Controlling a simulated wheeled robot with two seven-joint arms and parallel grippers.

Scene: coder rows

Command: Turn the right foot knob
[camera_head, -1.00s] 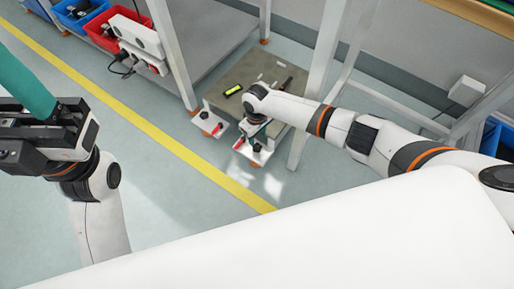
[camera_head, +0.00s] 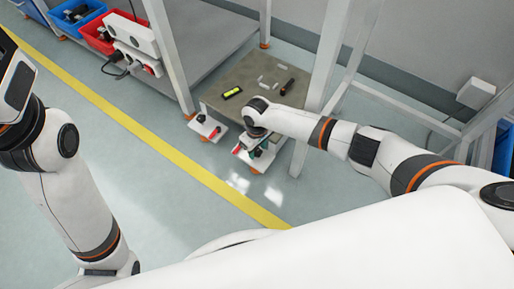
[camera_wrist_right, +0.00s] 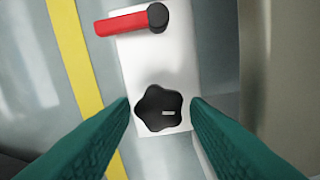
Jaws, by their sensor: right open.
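The right foot knob (camera_wrist_right: 161,110) is black and star-shaped with a pale mark. It sits on a white foot plate (camera_wrist_right: 172,65) with a red lever (camera_wrist_right: 123,22) in the right wrist view. My right gripper (camera_wrist_right: 160,104) is open, with one green finger on each side of the knob. I cannot tell whether either finger touches it. In the head view my right gripper (camera_head: 257,146) is over the right foot plate (camera_head: 254,164) and mostly hides the knob. My left arm shows at the left, but its gripper fingers are out of view.
A low platform (camera_head: 245,108) carries a yellow-green level (camera_head: 232,92) and small parts. The other foot plate (camera_head: 207,128) with a red lever is to its left. Metal posts (camera_head: 322,85) stand close to my right arm. The floor left of the feet is clear.

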